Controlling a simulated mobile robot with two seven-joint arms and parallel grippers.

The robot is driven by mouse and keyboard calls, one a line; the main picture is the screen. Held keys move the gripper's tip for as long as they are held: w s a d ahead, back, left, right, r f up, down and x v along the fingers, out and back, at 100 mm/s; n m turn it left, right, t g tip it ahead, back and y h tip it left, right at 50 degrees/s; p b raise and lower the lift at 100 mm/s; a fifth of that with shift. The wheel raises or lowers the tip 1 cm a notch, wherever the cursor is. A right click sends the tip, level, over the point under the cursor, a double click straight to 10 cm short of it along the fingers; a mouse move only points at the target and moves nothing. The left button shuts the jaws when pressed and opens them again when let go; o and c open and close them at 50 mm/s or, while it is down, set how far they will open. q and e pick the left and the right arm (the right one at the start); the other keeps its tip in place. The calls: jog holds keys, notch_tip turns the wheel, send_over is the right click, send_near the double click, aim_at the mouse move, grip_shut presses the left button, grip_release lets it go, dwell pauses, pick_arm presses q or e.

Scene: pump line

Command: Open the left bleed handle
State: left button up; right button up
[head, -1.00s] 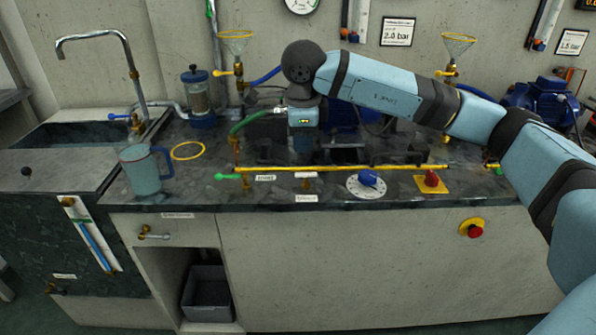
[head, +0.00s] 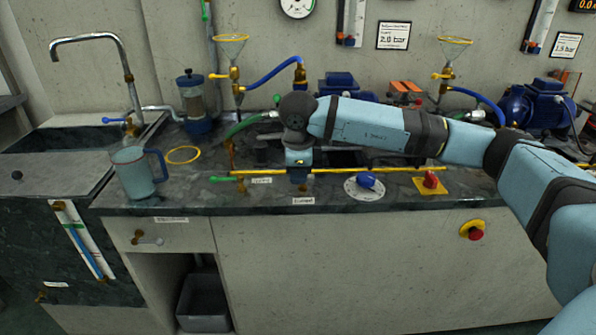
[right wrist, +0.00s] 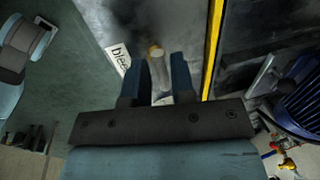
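The bleed handle (right wrist: 155,52) shows in the right wrist view as a pale grey bar with a brass-coloured end, beside a white label (right wrist: 118,58) that starts "blee". My right gripper (right wrist: 163,75) has its two dark blue fingers apart, with the handle between them. I cannot tell whether either finger touches it. In the head view my right gripper (head: 299,183) points down at the counter's front strip, just above the white label (head: 303,201), and hides the handle there. My left gripper is not in view.
A yellow pipe (head: 385,169) runs along the counter just behind. A green-handled valve (head: 222,179) is to the left; a blue knob (head: 366,180) and a red knob (head: 431,179) are to the right. A blue jug (head: 133,173) stands at the left.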

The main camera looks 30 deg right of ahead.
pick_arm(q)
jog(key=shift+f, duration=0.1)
pick_arm(e)
grip_shut()
